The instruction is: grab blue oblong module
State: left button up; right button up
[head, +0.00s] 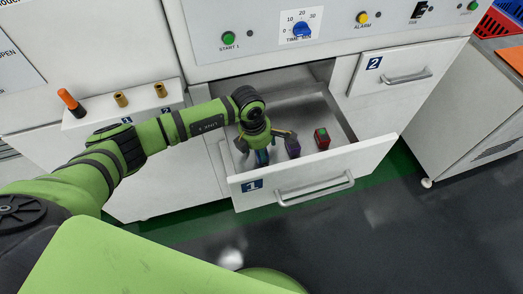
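The blue oblong module (262,157) stands in the open drawer marked 1, near its front left. It is partly hidden by my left gripper (264,141). My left gripper reaches down into the drawer, directly above the blue module. Its fingers look spread, one to the left and one to the right of the module. I cannot tell whether it touches the module. My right gripper is not in view.
A dark purple module (292,147) stands close to the right finger, and a red module with a green top (322,139) is farther right. The drawer front (330,170) and side walls surround them. Drawer 2 (405,72) is at the right.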

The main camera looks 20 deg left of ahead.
pick_arm(q)
jog(key=c, duration=1.5)
